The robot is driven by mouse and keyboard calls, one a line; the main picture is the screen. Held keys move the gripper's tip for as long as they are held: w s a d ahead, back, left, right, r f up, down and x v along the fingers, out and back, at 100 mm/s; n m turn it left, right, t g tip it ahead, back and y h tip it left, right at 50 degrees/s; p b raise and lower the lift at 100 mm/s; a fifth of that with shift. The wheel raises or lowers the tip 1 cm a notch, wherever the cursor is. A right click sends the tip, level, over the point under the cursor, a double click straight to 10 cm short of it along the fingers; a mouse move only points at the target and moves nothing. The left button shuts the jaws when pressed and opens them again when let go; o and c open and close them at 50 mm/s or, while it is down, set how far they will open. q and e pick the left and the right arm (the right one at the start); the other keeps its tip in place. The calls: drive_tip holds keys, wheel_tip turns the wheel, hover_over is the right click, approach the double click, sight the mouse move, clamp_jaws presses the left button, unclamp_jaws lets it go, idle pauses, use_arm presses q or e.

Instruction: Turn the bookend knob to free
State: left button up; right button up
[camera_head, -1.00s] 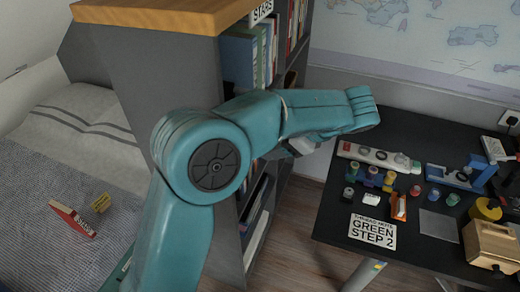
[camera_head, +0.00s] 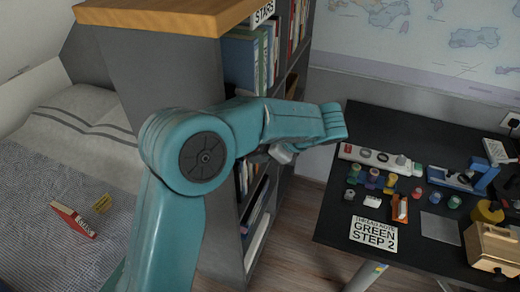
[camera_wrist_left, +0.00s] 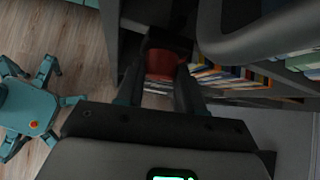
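My left arm comes in from the left in the head view, and its left gripper (camera_head: 256,156) reaches to the open front of the grey bookcase, partly hidden by my arm. In the left wrist view the two dark fingers of the left gripper (camera_wrist_left: 159,82) stand apart. A dull red block-like part (camera_wrist_left: 162,62) shows beyond and between them, in a dark shelf bay; it may be the bookend or its knob. I cannot tell whether the fingers touch it. The knob's setting is not readable. My right gripper is not in view.
The bookcase (camera_head: 150,75) has a wooden top and several books (camera_wrist_left: 235,76) beside the gripper. A black desk (camera_head: 325,235) at the right holds small coloured parts and a card (camera_head: 373,233) reading "GREEN STEP 2". A bed (camera_head: 60,165) lies at the left.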

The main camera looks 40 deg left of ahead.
use_arm(q)
drive_tip(key=n+t+y+b, duration=0.2)
drive_tip(key=n+t+b, duration=0.1)
drive_tip(key=b, duration=0.8)
drive_tip(key=f+n+t+y+b, duration=0.1)
drive_tip(key=n+t+y+b, duration=0.2)
drive_tip(key=b, duration=0.8)
drive_tip(key=s+n+t+y+b, duration=0.1)
drive_tip(key=n+t+y+b, duration=0.1)
drive_tip(key=b, duration=1)
drive_tip(key=shift+s+d+f+n+t, duration=0.1)
drive_tip(key=shift+f+n+t, duration=0.05)
drive_tip(key=shift+n+t, duration=0.4)
drive_tip(key=shift+d+f+n+t, duration=0.15)
drive_tip(key=shift+n+t, duration=0.2)
drive_tip(key=shift+t, duration=0.4)
drive_tip(key=shift+a, duration=0.1)
drive_tip(key=o, duration=1)
drive_tip(key=shift+o, duration=0.2)
